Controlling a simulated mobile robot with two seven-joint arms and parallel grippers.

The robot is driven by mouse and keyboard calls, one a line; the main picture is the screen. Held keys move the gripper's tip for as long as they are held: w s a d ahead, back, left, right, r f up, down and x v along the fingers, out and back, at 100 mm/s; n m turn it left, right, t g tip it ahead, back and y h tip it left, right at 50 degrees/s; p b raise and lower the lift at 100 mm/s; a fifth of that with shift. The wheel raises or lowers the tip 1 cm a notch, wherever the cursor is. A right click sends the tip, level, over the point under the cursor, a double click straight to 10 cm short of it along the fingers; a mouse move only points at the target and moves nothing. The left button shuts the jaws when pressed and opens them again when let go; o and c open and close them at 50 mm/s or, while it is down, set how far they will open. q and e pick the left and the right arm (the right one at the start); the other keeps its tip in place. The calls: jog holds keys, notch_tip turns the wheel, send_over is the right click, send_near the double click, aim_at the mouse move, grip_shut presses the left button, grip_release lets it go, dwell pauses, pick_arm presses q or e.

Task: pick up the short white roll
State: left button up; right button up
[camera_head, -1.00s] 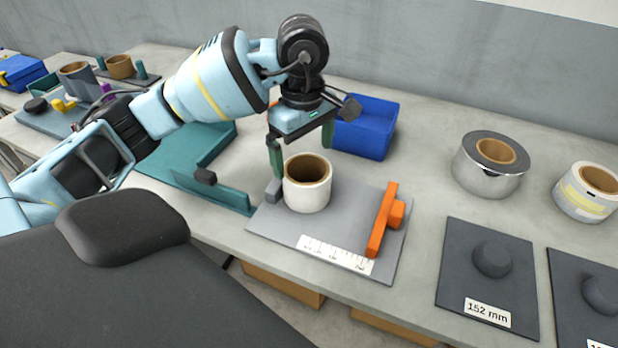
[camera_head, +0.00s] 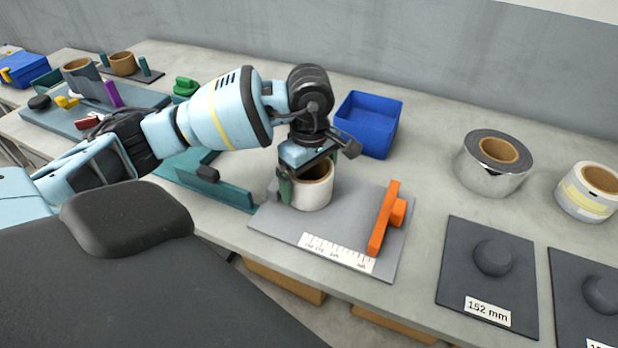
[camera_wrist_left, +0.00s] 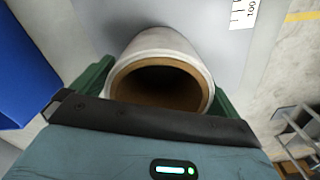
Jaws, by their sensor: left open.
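The short white roll (camera_head: 314,192) stands upright on the grey measuring plate, its brown core open at the top. In the left wrist view the roll (camera_wrist_left: 160,44) sits between the two green fingers. My left gripper (camera_head: 308,180) is just above and around the roll, with one finger on each side; it is open. In the left wrist view my left gripper (camera_wrist_left: 160,85) spans the roll, and I cannot tell whether either finger touches it. Part of the roll's rim is hidden by the gripper in the head view. My right gripper is not in view.
The grey plate (camera_head: 275,222) carries a ruler strip and an orange stop (camera_head: 383,220) right of the roll. A blue bin (camera_head: 368,124) stands behind. A silver roll (camera_head: 490,172), another white roll (camera_head: 584,200) and a dark 152 mm pad (camera_head: 470,265) are at right. A teal tray (camera_head: 225,192) lies left.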

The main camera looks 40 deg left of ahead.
pick_arm(q)
jog(key=c, duration=1)
jog(key=shift+r, duration=0.1)
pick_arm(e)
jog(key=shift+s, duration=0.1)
pick_arm(q)
jog(key=shift+r, duration=0.1)
jog(key=shift+r, duration=0.3)
notch_tip(320, 180, up, 4)
jog(key=shift+f+p, duration=0.2)
jog(key=shift+p, duration=0.85)
jog(key=s+d+p, duration=0.1)
jog(key=s+d, duration=0.1)
jog(key=s, duration=0.2)
jog(key=s+d+p, duration=0.2)
jog(key=s, duration=0.3)
jog(key=s+d+p, duration=0.1)
jog(key=s+d, duration=0.2)
jog(key=s, duration=0.2)
jog(key=shift+s+d+r, duration=0.1)
jog(key=shift+s+r, duration=0.1)
jog(key=shift+r, duration=0.05)
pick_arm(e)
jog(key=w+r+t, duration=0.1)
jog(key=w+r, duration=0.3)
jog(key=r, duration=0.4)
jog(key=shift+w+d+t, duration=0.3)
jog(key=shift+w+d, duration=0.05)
